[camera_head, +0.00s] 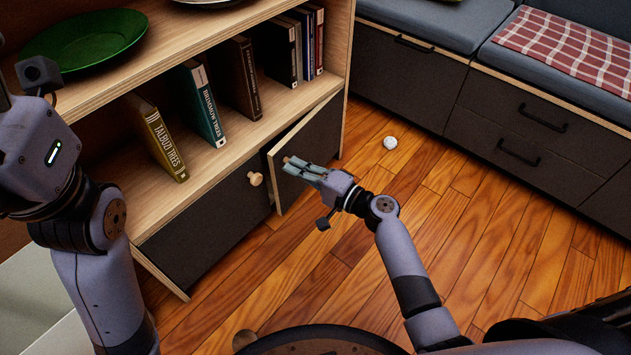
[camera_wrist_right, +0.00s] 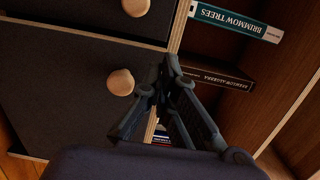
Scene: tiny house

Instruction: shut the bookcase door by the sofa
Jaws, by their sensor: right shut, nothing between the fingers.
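The bookcase (camera_head: 225,45) stands at the left in the head view. Its right dark door (camera_head: 318,135) is ajar, its free edge standing out from the front. The left dark door (camera_head: 205,225) looks closed and has a round wooden knob (camera_head: 255,178). My right gripper (camera_head: 287,163) is shut and empty, at the outer face of the ajar door near its free edge; I cannot tell if it touches. In the right wrist view, the shut fingers (camera_wrist_right: 167,68) are beside a wooden knob (camera_wrist_right: 120,82). My left gripper (camera_head: 35,75) is partly cut off at the left edge; its fingers are unclear.
Books (camera_head: 205,100) stand on the shelf above the doors, and a green plate (camera_head: 85,42) lies higher up. A sofa bench with drawers (camera_head: 520,125) stands at the right. A small white ball (camera_head: 390,143) lies on the wooden floor. The floor before the ajar door is otherwise clear.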

